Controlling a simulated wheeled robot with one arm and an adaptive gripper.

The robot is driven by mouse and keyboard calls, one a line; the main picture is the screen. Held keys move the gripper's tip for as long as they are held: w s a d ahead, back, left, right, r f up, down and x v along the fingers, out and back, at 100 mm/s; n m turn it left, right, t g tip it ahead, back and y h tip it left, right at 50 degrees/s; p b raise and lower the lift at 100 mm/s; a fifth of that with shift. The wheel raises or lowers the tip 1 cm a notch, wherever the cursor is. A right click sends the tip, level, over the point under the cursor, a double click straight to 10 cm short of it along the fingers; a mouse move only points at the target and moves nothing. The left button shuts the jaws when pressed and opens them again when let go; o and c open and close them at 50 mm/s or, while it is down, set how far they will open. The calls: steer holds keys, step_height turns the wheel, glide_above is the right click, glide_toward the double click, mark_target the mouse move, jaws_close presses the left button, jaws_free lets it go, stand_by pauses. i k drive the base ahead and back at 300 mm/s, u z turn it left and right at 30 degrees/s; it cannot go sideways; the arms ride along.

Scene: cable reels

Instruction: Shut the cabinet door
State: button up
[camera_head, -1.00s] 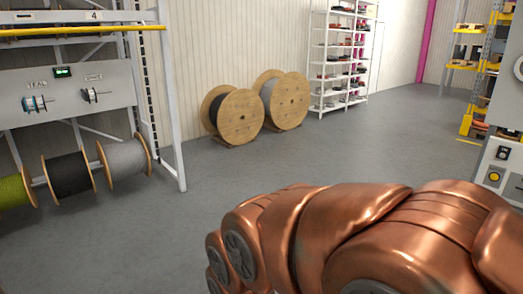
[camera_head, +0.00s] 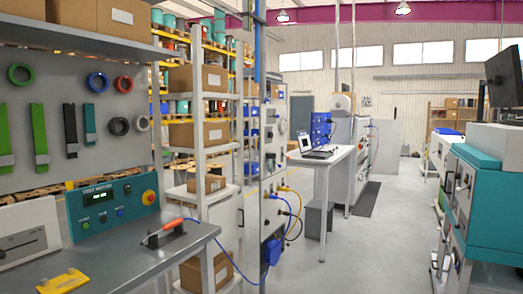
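I cannot make out for certain which thing is the cabinet door. A pale grey panel (camera_head: 225,222) with a small dark spot stands below the shelf rack in the left middle, partly behind the workbench; I cannot tell whether it is a door or whether it is open. A plain light grey upright panel (camera_head: 386,145) stands farther back, beside the tall equipment. My gripper and arm are not in view.
A workbench (camera_head: 150,255) with a teal test-motor box (camera_head: 112,205) fills the left. A white table (camera_head: 325,158) with a laptop stands mid-room. Teal and white machines (camera_head: 485,205) line the right. The grey floor (camera_head: 370,245) between is clear.

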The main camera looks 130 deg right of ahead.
mark_target(387, 162)
steer(key=z, duration=1.75)
steer(key=i, duration=4.25)
steer(key=z, duration=2.5)
steer(key=i, duration=2.9)
steer(key=z, duration=0.55)
